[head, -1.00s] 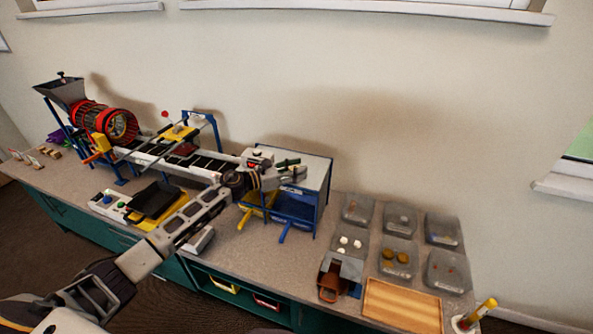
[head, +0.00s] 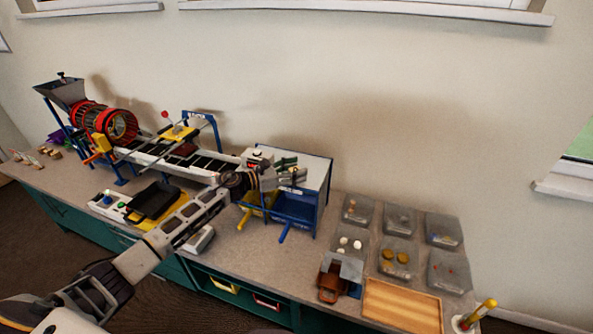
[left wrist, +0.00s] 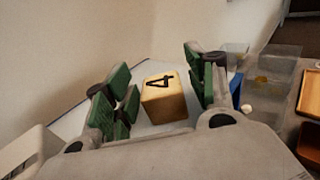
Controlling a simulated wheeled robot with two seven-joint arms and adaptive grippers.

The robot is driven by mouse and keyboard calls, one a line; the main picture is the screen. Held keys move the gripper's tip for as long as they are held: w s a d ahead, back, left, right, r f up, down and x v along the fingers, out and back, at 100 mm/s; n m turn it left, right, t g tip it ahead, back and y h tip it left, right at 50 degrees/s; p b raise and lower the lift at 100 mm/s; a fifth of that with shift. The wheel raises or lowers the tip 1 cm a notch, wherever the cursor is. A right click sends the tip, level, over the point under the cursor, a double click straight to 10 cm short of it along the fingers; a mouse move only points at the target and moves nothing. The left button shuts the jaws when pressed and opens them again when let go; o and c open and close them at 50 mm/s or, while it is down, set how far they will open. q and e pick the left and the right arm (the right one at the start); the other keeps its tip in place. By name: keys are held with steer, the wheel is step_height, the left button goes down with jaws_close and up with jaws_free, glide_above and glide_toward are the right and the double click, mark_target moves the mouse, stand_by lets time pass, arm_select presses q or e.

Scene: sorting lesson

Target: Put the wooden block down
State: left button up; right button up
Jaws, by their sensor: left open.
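The wooden block (left wrist: 163,100) is a pale cube with a black 4 on its top face, seen in the left wrist view. It stands between the green-padded fingers of my left gripper (left wrist: 160,82), with a visible gap on both sides. It appears to rest on the white top (left wrist: 80,98) of the blue-framed stand. In the head view my left gripper (head: 289,169) is open over that white top (head: 315,172); the block is too small and covered there to make out clearly. My right gripper is not in view.
A conveyor (head: 150,156) with a red drum (head: 118,124) stands left of the stand. Yellow (head: 254,215) and blue (head: 293,210) bins sit below the white top. Several clear trays (head: 445,232) and a wooden tray (head: 402,306) lie to the right.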

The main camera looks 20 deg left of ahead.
arm_select(q)
steer(key=v, duration=0.2)
steer(key=shift+s+a+f, duration=0.15)
steer(key=shift+s+a, duration=0.05)
steer(key=shift+s, duration=0.05)
steer(key=shift+s+a+b, duration=0.35)
steer(key=shift+s+a, duration=0.15)
steer(key=shift+a, duration=0.05)
steer(key=b+v, duration=0.1)
steer(key=v, duration=0.6)
steer(key=shift+s, duration=0.15)
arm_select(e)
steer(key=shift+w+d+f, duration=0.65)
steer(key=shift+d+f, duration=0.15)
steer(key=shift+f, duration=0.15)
arm_select(q)
steer(key=shift+a, duration=0.1)
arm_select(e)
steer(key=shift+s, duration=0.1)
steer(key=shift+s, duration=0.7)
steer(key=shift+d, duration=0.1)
